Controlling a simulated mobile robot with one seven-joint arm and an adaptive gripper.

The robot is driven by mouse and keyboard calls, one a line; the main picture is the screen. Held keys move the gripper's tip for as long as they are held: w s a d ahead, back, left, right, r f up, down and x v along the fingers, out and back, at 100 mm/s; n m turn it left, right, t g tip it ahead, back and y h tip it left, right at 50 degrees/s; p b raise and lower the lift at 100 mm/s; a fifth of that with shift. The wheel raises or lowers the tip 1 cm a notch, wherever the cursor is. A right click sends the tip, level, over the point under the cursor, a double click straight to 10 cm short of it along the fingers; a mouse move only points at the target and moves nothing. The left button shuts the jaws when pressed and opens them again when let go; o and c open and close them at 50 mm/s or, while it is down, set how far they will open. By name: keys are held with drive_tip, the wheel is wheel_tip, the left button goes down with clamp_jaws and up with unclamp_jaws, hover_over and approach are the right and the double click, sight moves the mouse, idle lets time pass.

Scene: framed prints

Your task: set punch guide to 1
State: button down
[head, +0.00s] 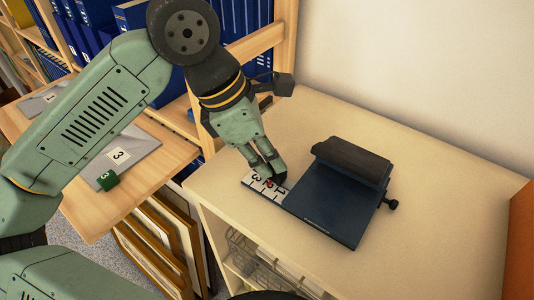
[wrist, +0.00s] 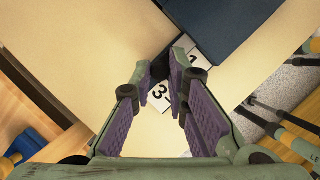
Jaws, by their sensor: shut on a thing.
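A dark blue hole punch (head: 335,200) with a thick black lever sits on the cream cabinet top. A white number strip (head: 258,186) sticks out from its left side, with a 3 toward the outer end and a 1 close to the punch body. My gripper (head: 274,178) reaches down over the strip, its fingertips near the 1. In the wrist view its fingers (wrist: 165,75) close around a small black piece, the punch guide (wrist: 160,66), with the 3 (wrist: 160,92) beside it. The fingers hide much of the guide and the middle of the strip, so its exact mark is unclear.
A small black knob (head: 393,204) sticks out on the punch's right side. A wooden shelf with blue binders (head: 240,20) stands behind my arm. Grey numbered plates (head: 118,155) and a green cube (head: 108,180) lie on the lower wooden table.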

drive_tip(key=shift+s+d+f+b, duration=0.15)
drive_tip(key=shift+s+d+b, duration=0.6)
drive_tip(key=shift+d, duration=0.35)
drive_tip(key=shift+s+d, duration=0.1)
drive_tip(key=c, duration=1.5)
unclamp_jaws()
drive_tip(key=shift+c, duration=0.2)
drive_tip(key=shift+r, duration=0.25)
drive_tip(key=v, duration=1.1)
drive_tip(key=shift+a+r, duration=0.25)
drive_tip(key=shift+r, duration=0.1)
drive_tip(key=shift+s, duration=0.1)
